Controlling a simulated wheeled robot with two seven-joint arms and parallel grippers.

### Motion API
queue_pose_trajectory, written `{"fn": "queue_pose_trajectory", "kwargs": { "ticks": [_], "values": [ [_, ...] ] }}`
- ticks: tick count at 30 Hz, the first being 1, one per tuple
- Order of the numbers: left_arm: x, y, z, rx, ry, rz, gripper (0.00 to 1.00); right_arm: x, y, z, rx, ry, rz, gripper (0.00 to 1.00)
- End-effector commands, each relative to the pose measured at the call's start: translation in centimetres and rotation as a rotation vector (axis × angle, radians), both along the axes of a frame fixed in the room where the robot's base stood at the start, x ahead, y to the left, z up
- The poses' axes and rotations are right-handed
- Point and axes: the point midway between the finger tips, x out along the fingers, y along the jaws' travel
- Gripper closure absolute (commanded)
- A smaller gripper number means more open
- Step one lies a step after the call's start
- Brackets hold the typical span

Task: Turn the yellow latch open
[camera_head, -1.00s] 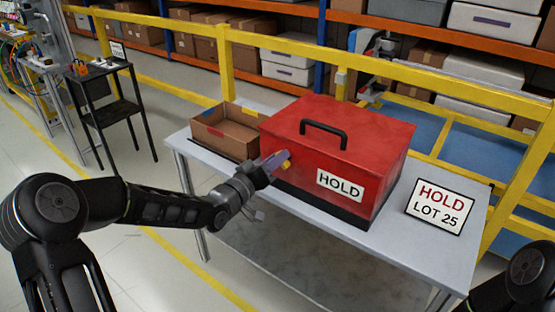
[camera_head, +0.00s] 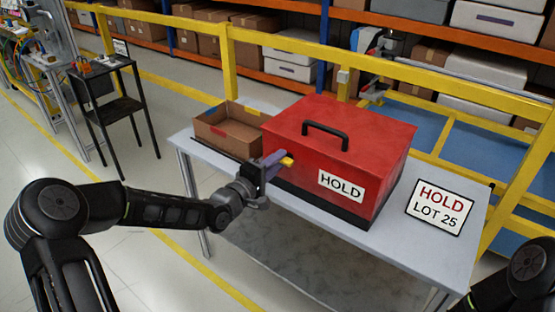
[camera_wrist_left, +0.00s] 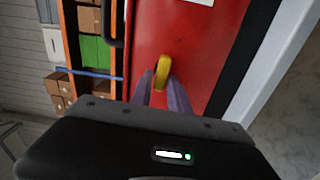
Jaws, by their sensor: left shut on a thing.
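The yellow latch (camera_head: 287,161) is on the front face of the red box (camera_head: 310,168), toward its left end. My left gripper (camera_head: 278,159) is at the latch, its purple fingers shut on it. In the left wrist view the latch (camera_wrist_left: 162,72) stands nearly upright in the picture between the fingertips of my left gripper (camera_wrist_left: 162,84). The fingers hide part of the latch in the head view. My right gripper is out of view; only a dark part of my right arm shows at the lower right.
The box has a black handle (camera_head: 325,132) on its lid and stands on a grey table (camera_head: 415,268). An open cardboard box (camera_head: 228,140) is to its left, a HOLD LOT 25 sign (camera_head: 440,207) to its right. A yellow rail (camera_head: 300,48) runs behind.

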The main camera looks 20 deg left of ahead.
Motion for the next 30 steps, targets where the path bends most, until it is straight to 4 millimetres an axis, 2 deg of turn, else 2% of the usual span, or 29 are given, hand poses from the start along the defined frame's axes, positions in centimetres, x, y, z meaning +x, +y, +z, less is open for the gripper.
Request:
{"fn": "queue_pose_trajectory", "kwargs": {
  "ticks": [7, 19, 20, 25, 30],
  "values": [
    [-0.02, 0.06, -0.21, -0.059, 0.027, 0.001, 1.0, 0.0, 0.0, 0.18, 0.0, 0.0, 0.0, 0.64],
    [-0.03, 0.06, -0.26, -0.066, 0.029, 0.001, 1.0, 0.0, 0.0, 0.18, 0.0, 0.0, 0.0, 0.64],
    [-0.03, 0.05, -0.26, -0.066, 0.029, 0.001, 0.77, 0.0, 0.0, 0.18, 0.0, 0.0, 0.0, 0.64],
    [-0.02, 0.03, -0.2, -0.065, 0.028, 0.0, 0.64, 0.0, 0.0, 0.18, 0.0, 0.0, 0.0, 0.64],
    [-0.01, 0.02, -0.15, -0.065, 0.027, 0.0, 0.64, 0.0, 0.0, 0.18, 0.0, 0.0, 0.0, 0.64]
  ]
}}
